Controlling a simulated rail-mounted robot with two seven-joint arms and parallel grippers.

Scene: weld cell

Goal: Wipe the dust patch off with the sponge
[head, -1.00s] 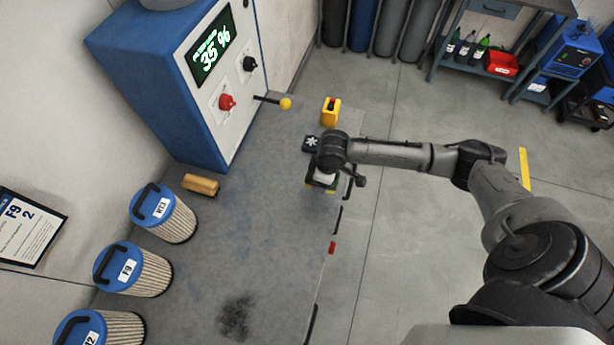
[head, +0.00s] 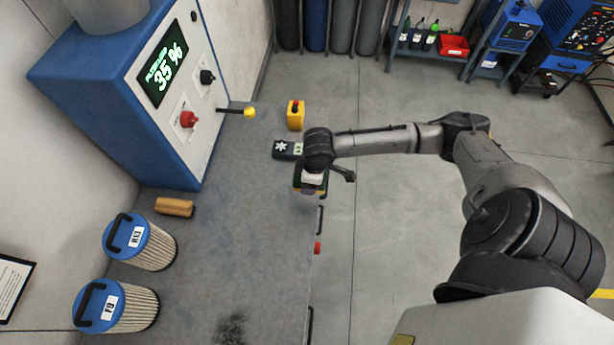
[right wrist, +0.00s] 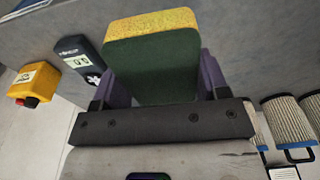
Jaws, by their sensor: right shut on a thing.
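The sponge (right wrist: 152,62), green with a yellow layer, is held between the fingers of my right gripper (right wrist: 155,85) in the right wrist view. In the head view my right gripper (head: 309,188) is over the right edge of the workbench, and only a bit of the sponge shows under it. The dark dust patch (head: 231,328) lies on the grey bench top near the bottom of the head view, well apart from the sponge. My left gripper is not in view.
Filter cartridges (head: 140,243) stand along the left beside a tan block (head: 174,207). A blue cabinet (head: 120,95) with a yellow-tipped lever (head: 249,112) stands at the back. A yellow button box (head: 295,115) and a dark meter (head: 287,150) are near my right gripper. The bench middle is clear.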

